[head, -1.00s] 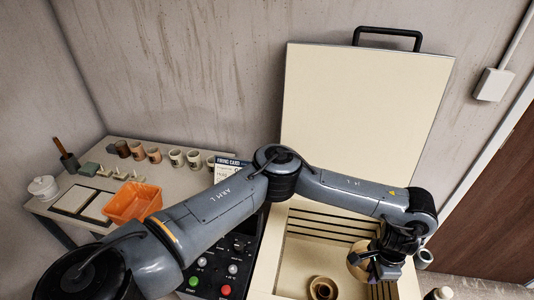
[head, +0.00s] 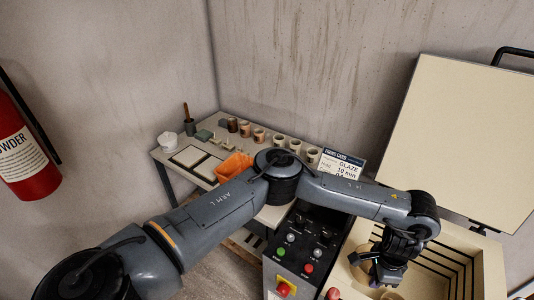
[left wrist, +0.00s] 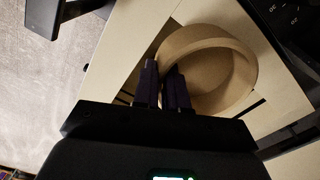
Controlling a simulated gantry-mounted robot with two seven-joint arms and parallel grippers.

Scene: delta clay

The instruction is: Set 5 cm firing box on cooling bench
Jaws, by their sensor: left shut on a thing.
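The firing box is a round, tan, open-topped clay vessel (head: 360,264), partly hidden by my gripper in the head view. In the left wrist view, its ring-shaped wall (left wrist: 243,70) shows with an empty-looking inside. My left gripper (head: 384,272) is shut on its wall, over the open kiln (head: 490,270). The fingers (left wrist: 168,85) pinch the near side of the rim. The bench (head: 248,147) stands against the wall at the back left, apart from the gripper. My right gripper is not in view.
A control panel (head: 303,245) and firing card (head: 342,164) stand between bench and kiln. The raised kiln lid (head: 455,140) is at right.

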